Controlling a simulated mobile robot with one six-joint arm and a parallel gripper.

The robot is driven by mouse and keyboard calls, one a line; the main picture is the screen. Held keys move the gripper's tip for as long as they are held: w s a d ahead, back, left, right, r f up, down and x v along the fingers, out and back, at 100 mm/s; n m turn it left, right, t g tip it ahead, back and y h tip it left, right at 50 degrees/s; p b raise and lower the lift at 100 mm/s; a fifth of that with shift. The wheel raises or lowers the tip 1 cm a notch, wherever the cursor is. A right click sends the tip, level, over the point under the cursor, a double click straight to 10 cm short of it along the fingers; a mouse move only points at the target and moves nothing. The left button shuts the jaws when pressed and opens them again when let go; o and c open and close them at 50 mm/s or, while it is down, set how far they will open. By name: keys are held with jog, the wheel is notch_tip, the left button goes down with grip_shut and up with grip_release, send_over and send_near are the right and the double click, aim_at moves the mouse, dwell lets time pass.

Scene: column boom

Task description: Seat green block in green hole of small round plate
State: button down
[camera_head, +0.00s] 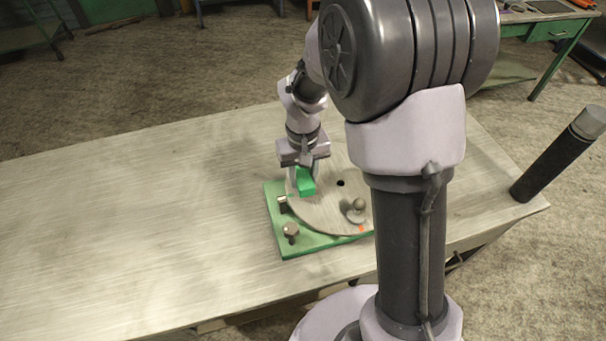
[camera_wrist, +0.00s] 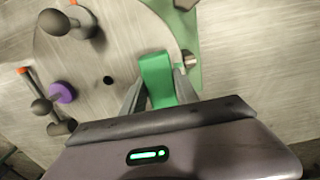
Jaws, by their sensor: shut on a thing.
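The green block (camera_head: 307,185) is held between the fingers of my gripper (camera_head: 302,178), over the left part of the round grey plate (camera_head: 325,217). In the wrist view the green block (camera_wrist: 156,78) lies between the two fingers of my gripper (camera_wrist: 157,92), near the rim of the round plate (camera_wrist: 120,35). I cannot tell whether the block touches the plate or is in a hole. No green hole shows. A small dark round hole shows near the plate's middle. My arm hides the plate's right side in the head view.
The plate lies on a green base (camera_head: 300,246) with metal posts (camera_head: 291,231) at its edge. A knob (camera_head: 357,208) stands on the plate. The wrist view shows a purple piece (camera_wrist: 61,92) and orange marks. The table (camera_head: 130,215) is clear on the left.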

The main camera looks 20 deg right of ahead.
aim_at(303, 176)
jog(key=shift+f+b, duration=1.3)
jog(key=shift+f, duration=0.45)
jog(key=c, duration=1.2)
grip_release()
jog(key=shift+r+p, duration=3.05)
jog(key=shift+r, duration=0.7)
